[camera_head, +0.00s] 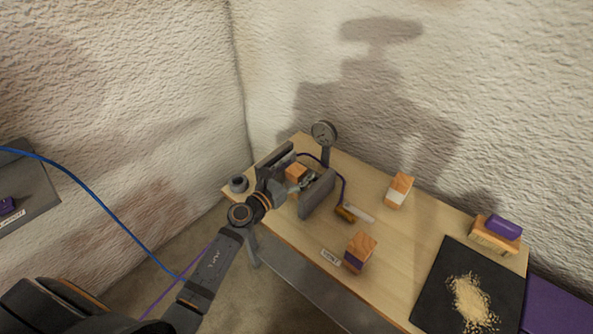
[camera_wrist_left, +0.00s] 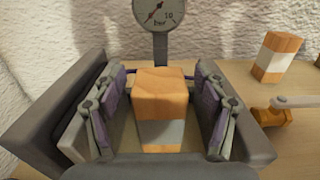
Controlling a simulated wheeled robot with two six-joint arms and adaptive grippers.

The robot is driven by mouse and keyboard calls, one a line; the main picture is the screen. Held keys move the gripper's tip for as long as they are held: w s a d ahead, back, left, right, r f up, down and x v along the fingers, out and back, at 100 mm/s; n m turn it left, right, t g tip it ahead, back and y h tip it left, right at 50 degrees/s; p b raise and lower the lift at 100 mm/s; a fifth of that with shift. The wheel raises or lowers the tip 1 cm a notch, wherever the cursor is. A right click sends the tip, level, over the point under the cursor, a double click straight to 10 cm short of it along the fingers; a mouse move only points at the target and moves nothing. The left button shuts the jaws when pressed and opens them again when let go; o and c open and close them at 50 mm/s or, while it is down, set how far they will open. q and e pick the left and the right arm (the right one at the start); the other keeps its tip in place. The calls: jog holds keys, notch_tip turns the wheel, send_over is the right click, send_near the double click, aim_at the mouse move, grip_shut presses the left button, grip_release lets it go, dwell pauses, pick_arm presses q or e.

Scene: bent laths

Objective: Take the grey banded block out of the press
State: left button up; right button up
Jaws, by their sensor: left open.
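The grey banded block (camera_wrist_left: 160,96) is orange wood with a grey band round its lower part. It stands upright between the two dark plates of the press (camera_head: 317,194); its top also shows in the head view (camera_head: 295,172). My left gripper (camera_wrist_left: 160,112) is open, with one purple-padded finger on each side of the block. Gaps show between the fingers and the block. In the head view the left gripper (camera_head: 301,183) reaches in between the plates, hiding part of the block. My right gripper is out of view.
A pressure gauge (camera_head: 324,132) stands behind the press. A brass valve (camera_head: 345,214) with a pale lever lies to its right. A white-banded block (camera_head: 398,190) and a purple-banded block (camera_head: 359,252) stand farther right. A black mat (camera_head: 430,288) holds sawdust. Bare bench lies between.

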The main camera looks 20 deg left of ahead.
pick_arm(q)
jog(key=v, duration=0.7)
jog(key=shift+s+a, duration=0.1)
jog(key=shift+s, duration=0.15)
dwell(0.3)
